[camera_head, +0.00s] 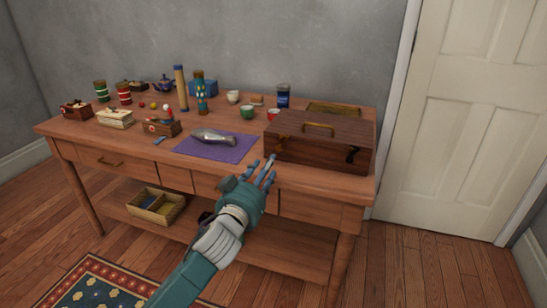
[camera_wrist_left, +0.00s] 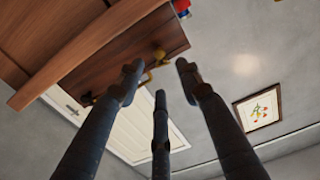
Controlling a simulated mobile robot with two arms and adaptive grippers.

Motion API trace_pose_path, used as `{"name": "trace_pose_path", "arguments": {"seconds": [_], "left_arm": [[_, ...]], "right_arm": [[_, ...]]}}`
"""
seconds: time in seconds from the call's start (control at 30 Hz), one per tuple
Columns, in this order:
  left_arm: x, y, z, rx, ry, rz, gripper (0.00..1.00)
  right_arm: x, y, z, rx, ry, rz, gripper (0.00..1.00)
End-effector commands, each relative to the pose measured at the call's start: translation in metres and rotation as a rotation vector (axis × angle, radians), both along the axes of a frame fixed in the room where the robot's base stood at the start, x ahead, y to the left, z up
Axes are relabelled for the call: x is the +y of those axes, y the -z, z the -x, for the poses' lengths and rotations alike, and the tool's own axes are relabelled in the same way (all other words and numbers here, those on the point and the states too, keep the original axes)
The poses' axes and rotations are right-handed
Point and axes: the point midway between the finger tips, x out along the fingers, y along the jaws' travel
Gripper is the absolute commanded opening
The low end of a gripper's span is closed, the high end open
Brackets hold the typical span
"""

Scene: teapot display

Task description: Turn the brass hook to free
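A dark wooden box (camera_head: 320,143) with a brass handle on its lid stands at the right of the table. On its front, a small brass hook (camera_head: 277,147) shows near the left end; it also shows in the left wrist view (camera_wrist_left: 157,58). A second, darker latch (camera_head: 352,154) is near the right end. My left gripper (camera_head: 264,168) is just in front of the box's front left corner. Its three fingers are spread and empty; in the left wrist view the fingertips (camera_wrist_left: 159,78) surround the hook's outline. I cannot tell whether any finger touches it. My right gripper is out of view.
A purple cloth (camera_head: 196,151) with a silvery vase-like object (camera_head: 212,137) lies left of the box. Cups, a blue tin (camera_head: 283,96), bottles and small boxes fill the table's back and left. The space before the table's front edge is open.

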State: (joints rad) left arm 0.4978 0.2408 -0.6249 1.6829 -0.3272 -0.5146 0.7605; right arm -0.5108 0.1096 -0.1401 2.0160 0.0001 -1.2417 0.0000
Motion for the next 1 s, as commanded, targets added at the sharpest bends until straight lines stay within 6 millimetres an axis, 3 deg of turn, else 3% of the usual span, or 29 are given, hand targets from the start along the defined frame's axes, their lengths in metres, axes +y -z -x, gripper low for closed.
{"name": "trace_pose_path", "arguments": {"seconds": [0.3,0.5,0.9,1.0], "left_arm": [[-0.019,0.000,-0.059,-0.002,-0.001,-0.002,0.36],[-0.027,0.001,-0.082,0.001,-0.001,-0.001,0.36],[-0.029,0.000,-0.089,0.002,0.000,-0.002,0.36],[-0.029,0.000,-0.089,0.002,0.000,-0.002,0.18]], "right_arm": [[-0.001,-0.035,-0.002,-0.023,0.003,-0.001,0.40],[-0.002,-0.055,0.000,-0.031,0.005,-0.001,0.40],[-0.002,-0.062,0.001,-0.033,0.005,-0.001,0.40],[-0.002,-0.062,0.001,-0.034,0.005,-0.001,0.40]]}}
